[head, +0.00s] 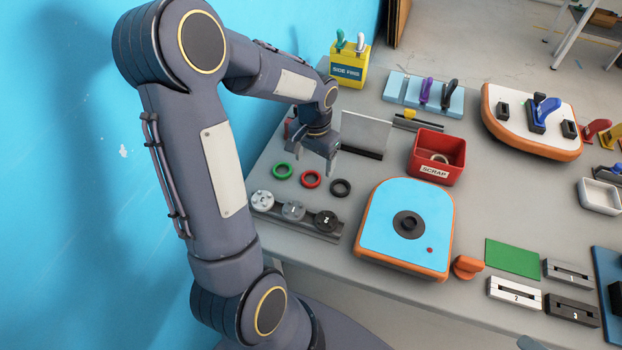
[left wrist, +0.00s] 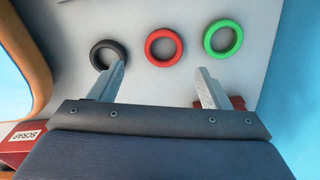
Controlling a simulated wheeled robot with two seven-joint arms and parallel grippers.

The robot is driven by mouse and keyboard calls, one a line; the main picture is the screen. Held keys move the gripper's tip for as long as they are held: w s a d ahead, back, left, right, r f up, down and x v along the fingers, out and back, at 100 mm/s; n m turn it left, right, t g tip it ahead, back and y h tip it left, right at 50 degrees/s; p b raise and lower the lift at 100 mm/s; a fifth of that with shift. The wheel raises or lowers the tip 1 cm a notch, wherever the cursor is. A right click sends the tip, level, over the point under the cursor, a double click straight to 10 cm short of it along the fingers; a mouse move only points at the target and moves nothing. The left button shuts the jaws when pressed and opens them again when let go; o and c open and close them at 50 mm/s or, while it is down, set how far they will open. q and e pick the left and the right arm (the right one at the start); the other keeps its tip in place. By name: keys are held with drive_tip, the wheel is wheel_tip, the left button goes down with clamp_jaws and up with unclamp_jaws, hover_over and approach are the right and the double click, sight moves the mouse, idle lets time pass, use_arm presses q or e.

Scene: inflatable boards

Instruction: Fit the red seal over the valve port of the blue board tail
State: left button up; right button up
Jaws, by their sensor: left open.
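The red seal (head: 311,179) is a ring lying flat on the table between a green ring (head: 282,171) and a black ring (head: 340,188). It also shows in the left wrist view (left wrist: 164,33), beyond the fingertips. My left gripper (head: 318,160) is open and empty, above the table just behind the rings. In the wrist view the gap between its fingers (left wrist: 160,72) faces the red seal, apart from it. The blue board tail (head: 388,222) lies flat with an orange edge; its dark round valve port (head: 408,225) is uncovered. My right gripper is not in view.
A rail with several round caps (head: 294,212) lies in front of the rings. A red scrap bin (head: 437,158) holding a ring stands behind the board tail. An upright grey panel (head: 364,133) stands near my left gripper. An orange plug (head: 467,267) lies right of the board tail.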

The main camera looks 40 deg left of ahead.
sight(311, 181)
use_arm(q)
drive_tip(key=f, duration=0.5)
drive_tip(key=shift+s+a+f+p, duration=0.1)
drive_tip(key=shift+s+a+p, duration=0.1)
drive_tip(key=shift+s+p, duration=0.15)
drive_tip(key=shift+c, duration=0.4)
drive_tip(key=c, duration=1)
